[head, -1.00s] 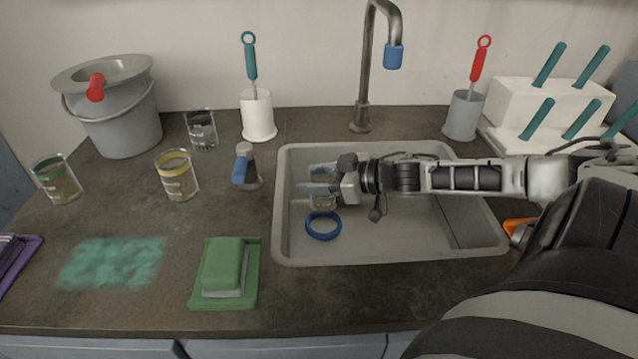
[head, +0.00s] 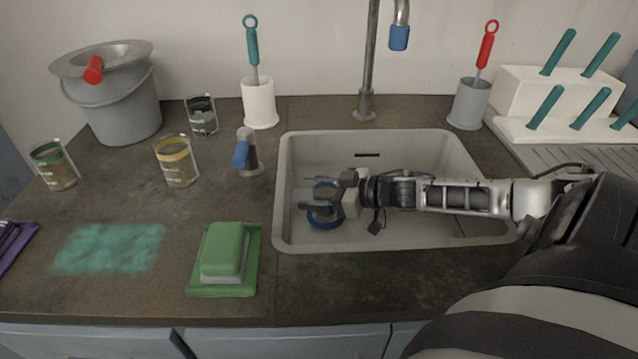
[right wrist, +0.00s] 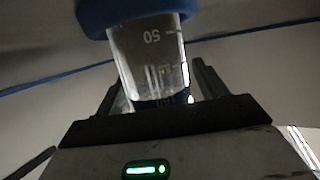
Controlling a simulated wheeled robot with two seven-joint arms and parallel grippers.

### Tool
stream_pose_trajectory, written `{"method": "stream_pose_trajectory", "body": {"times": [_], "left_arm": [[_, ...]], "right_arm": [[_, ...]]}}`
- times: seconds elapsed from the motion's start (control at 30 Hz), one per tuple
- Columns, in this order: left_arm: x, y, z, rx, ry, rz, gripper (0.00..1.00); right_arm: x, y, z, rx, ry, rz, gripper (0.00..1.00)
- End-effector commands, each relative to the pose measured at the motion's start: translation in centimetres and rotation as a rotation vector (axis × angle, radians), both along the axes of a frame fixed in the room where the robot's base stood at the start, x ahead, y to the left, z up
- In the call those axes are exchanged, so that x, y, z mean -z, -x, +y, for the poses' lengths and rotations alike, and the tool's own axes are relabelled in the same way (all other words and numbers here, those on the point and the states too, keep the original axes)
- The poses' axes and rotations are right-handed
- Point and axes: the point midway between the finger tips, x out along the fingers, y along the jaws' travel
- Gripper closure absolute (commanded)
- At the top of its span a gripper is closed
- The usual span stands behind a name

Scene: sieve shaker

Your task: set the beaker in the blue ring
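The beaker (right wrist: 152,62) is clear glass with a "50" mark and a dark blue band, seen close up in the right wrist view. My right gripper (head: 318,194) is down in the sink, its fingers on either side of the beaker, and appears shut on it. The blue ring (head: 325,223) lies on the sink floor under the beaker. In the right wrist view the ring (right wrist: 125,12) borders the beaker's base, which looks to be in or just over it. The fingers partly hide the beaker in the head view. My left gripper is not in view.
The sink's rim (head: 283,190) surrounds the gripper, with the tap (head: 368,75) behind. Beakers with yellow (head: 176,163), green (head: 55,165) and black (head: 201,117) bands stand left, near a grey bucket (head: 118,105). A green sponge (head: 225,249) lies in front.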

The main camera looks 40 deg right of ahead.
Motion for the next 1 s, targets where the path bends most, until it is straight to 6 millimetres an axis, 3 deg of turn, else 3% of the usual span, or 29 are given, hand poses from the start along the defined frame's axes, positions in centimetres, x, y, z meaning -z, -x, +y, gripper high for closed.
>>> {"method": "stream_pose_trajectory", "body": {"times": [0.33,0.6,0.8,1.0], "left_arm": [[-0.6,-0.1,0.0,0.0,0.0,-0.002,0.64],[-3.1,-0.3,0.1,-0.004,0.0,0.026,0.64],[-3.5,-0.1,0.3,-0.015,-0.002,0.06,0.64],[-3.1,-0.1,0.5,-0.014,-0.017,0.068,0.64]], "right_arm": [[-0.5,0.3,-0.1,0.0,0.0,0.001,0.29],[-2.0,3.3,-1.6,0.002,-0.002,0.004,0.29],[-2.5,5.5,-2.8,0.002,-0.002,0.003,0.29],[-2.5,6.4,-3.2,0.0,-0.001,0.0,0.29]]}}
